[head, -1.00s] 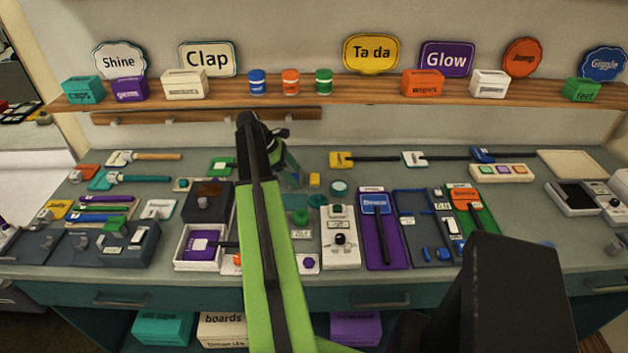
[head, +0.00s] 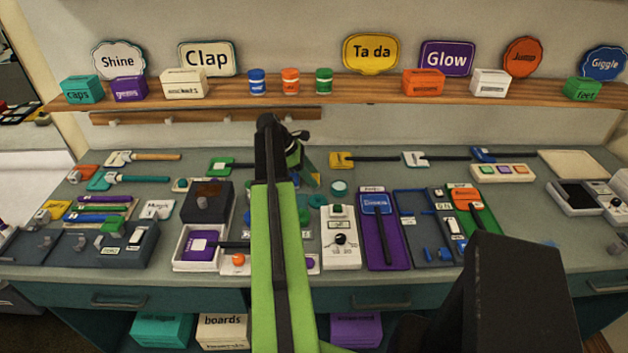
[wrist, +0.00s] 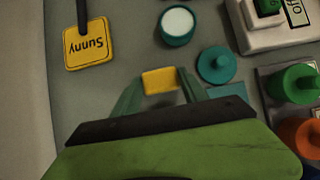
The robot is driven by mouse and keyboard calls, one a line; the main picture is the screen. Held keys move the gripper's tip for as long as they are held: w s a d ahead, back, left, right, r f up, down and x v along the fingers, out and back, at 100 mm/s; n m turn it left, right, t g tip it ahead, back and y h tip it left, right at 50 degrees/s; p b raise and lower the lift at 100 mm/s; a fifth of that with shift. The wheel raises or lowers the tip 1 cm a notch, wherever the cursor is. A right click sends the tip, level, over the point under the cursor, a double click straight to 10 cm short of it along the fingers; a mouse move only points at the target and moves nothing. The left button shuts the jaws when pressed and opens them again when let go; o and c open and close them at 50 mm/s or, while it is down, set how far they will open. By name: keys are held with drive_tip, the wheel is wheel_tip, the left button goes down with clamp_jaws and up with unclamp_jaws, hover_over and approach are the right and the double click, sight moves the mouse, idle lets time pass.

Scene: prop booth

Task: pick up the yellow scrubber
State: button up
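A small yellow block, which looks like the yellow scrubber (wrist: 160,80), lies on the grey counter in the wrist view. My gripper (wrist: 160,77) is open, with one green finger on each side of the block near the tips.
A yellow "Sunny" paddle (wrist: 88,46) with a black handle lies at upper left in the wrist view. A teal round jar (wrist: 177,26), a teal knobbed disc (wrist: 217,65) and a white switch box (head: 340,240) are close by on the right.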

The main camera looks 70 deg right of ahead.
drive_tip(key=c, duration=0.8)
drive_tip(key=shift+a+r, duration=0.15)
drive_tip(key=shift+r, duration=0.05)
drive_tip(key=s+a+r+p, duration=0.1)
drive_tip(key=a+r+p, duration=0.1)
drive_tip(key=a, duration=0.2)
drive_tip(key=s+a+r+p, duration=0.2)
drive_tip(key=a+r+p, duration=0.1)
drive_tip(key=a, duration=0.1)
drive_tip(key=s+a+r+p, duration=0.2)
drive_tip(key=a+p, duration=0.1)
drive_tip(key=a, duration=0.1)
drive_tip(key=shift+a+r, duration=0.3)
drive_tip(key=shift+a, duration=0.1)
